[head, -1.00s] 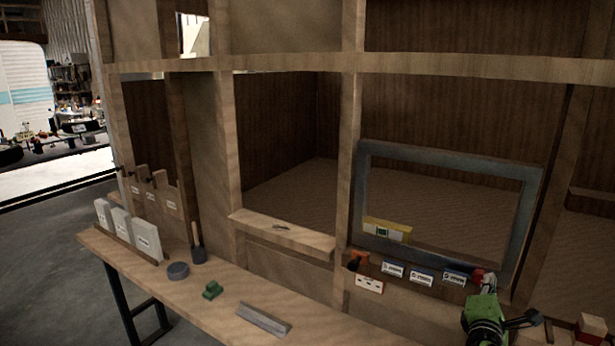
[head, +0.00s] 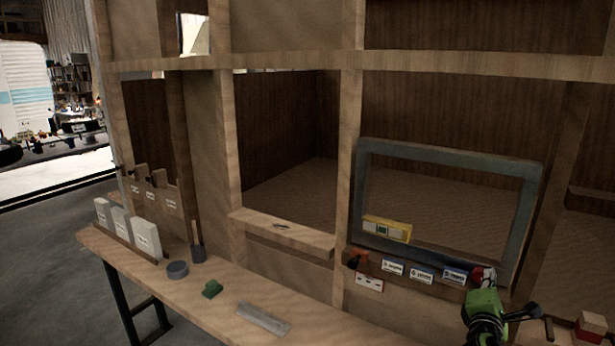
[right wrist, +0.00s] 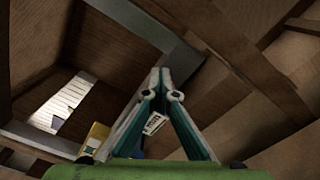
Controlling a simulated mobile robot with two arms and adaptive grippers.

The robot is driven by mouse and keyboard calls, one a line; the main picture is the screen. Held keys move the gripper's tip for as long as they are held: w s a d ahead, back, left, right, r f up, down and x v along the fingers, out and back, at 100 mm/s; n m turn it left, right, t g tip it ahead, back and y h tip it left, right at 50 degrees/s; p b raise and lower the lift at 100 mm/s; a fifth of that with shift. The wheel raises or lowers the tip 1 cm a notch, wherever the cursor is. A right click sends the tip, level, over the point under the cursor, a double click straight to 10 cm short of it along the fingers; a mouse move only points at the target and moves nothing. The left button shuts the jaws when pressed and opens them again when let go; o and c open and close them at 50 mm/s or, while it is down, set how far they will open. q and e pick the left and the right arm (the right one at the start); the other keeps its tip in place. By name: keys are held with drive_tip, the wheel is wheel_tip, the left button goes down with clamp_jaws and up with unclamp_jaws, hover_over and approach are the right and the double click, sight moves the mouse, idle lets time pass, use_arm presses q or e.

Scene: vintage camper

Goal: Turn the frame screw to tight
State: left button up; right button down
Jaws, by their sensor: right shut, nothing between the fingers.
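The grey window frame (head: 450,156) stands in the right opening of the wooden wall; part of it also crosses the right wrist view (right wrist: 135,22). A small red part (head: 477,273) sits by its lower right side, partly covered by my right gripper; I cannot tell whether it is the frame screw. My right gripper (head: 487,272) is in front of this lower right area. In the right wrist view its fingers (right wrist: 160,74) meet at the tips, with nothing visible between them. Contact with the red part cannot be told. My left gripper is out of view.
A yellow level-like block (head: 387,229) rests at the frame's lower left.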

drive_tip(key=shift+s+f, duration=0.1)
drive_tip(key=shift+f, duration=0.4)
drive_tip(key=shift+s+d+f, duration=0.1)
drive_tip(key=shift+d+f, duration=0.05)
drive_tip(key=shift+f, duration=0.15)
drive_tip(key=shift+s+d+r, duration=0.15)
drive_tip(key=shift+d, duration=0.1)
drive_tip(key=p+v, duration=0.2)
drive_tip(key=v, duration=0.4)
drive_tip(key=shift+d+r, duration=0.1)
drive_tip(key=shift+d, duration=0.05)
